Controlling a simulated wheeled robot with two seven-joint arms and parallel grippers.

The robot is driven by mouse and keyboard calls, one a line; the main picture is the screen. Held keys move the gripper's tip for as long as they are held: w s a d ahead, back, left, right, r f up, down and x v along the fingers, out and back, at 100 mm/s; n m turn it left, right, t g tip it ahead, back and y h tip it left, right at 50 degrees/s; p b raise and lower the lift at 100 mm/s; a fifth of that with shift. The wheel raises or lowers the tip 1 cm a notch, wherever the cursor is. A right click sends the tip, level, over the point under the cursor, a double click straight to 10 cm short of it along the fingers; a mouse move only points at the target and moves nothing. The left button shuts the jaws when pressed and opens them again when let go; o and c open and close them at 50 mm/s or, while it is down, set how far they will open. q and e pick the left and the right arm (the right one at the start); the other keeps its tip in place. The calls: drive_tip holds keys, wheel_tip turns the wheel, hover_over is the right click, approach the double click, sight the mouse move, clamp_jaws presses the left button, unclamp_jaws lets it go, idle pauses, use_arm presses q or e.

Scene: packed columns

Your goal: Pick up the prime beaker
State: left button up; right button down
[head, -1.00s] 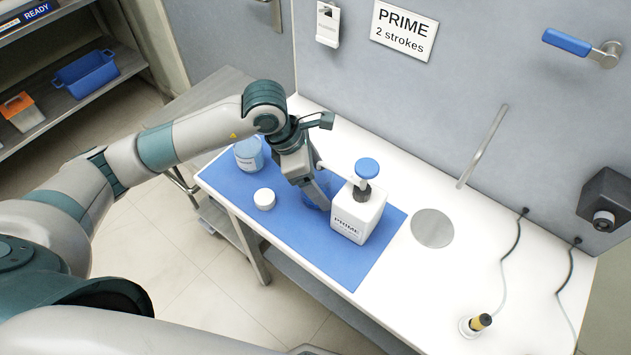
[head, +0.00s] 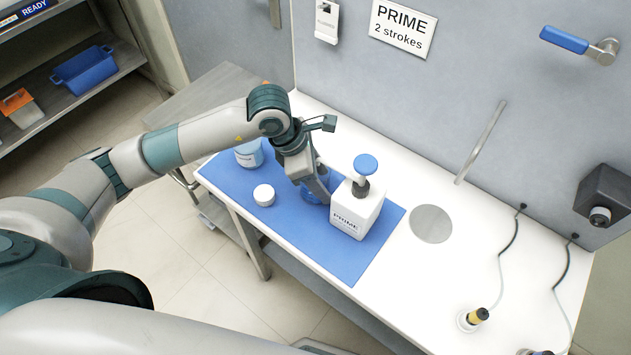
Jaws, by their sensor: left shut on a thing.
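The prime beaker (head: 309,192) is a small blue vessel on the blue mat (head: 349,270), mostly hidden by my left gripper. My left gripper (head: 322,192) points down at it and is shut on it, just left of the white pump bottle. That bottle (head: 352,219) reads PRIME and has a blue pump top. I cannot tell whether the beaker touches the mat. My right gripper is not in view.
A blue-labelled jar (head: 249,155) and a white round lid (head: 264,195) are on the mat left of my gripper. A grey disc (head: 431,224) lies right of the bottle. A sign (head: 403,28) on the wall reads "PRIME 2 strokes".

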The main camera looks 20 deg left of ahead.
use_arm(q)
drive_tip(key=shift+r, duration=0.1)
drive_tip(key=shift+r+b, duration=0.35)
drive_tip(key=shift+b, duration=0.2)
drive_tip(key=shift+s+a+r+b, duration=0.1)
drive_tip(key=shift+s+r+b, duration=0.1)
drive_tip(key=shift+b, duration=0.1)
drive_tip(key=s+a+b, duration=0.1)
drive_tip(key=s, duration=0.2)
drive_tip(key=s+a+b, duration=0.1)
drive_tip(key=s+b, duration=0.1)
drive_tip(key=s, duration=0.1)
drive_tip(key=s+a+b, duration=0.1)
drive_tip(key=s, duration=0.2)
drive_tip(key=shift+s+a, duration=0.15)
drive_tip(key=shift+a, duration=0.05)
drive_tip(key=shift+s+a+r+p, duration=0.1)
drive_tip(key=shift+s+r+p, duration=0.2)
drive_tip(key=shift+p, duration=0.2)
drive_tip(key=s+a+p, duration=0.2)
drive_tip(key=s+p, duration=0.4)
drive_tip(key=p, duration=0.3)
drive_tip(key=shift+s+a+f, duration=0.15)
drive_tip(key=shift+s+a, duration=0.05)
drive_tip(key=shift+s, duration=0.1)
drive_tip(key=shift+f, duration=0.15)
